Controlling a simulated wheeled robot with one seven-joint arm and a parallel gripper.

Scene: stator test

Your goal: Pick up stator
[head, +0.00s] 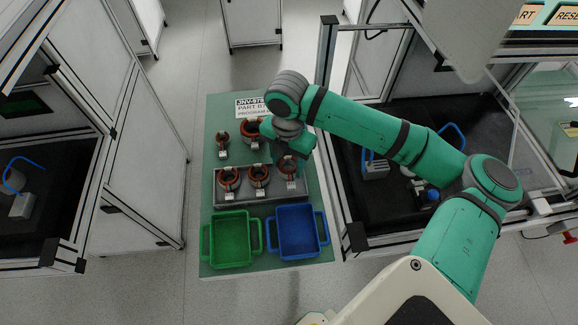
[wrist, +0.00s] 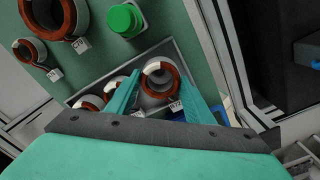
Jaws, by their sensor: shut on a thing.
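Several stators with copper-orange windings and grey cores are in view. Three are in a grey tray (head: 245,201) on the green table; the right-hand stator (head: 289,168) is under my gripper and partly covered by it in the head view. In the wrist view my gripper (wrist: 160,82) has its two green fingers on either side of this stator (wrist: 159,98) and is shut on it. The stator is upright at the tray's end; whether it touches the tray floor cannot be told. The left stator (head: 229,179) and middle stator (head: 259,175) are beside it.
A larger stator (head: 251,131) and a small one (head: 222,140) stand behind the tray. A green bin (head: 231,240) and a blue bin (head: 298,232) stand in front of it. The wrist view shows a green round part (wrist: 124,20) near the tray. Framed machines flank the table.

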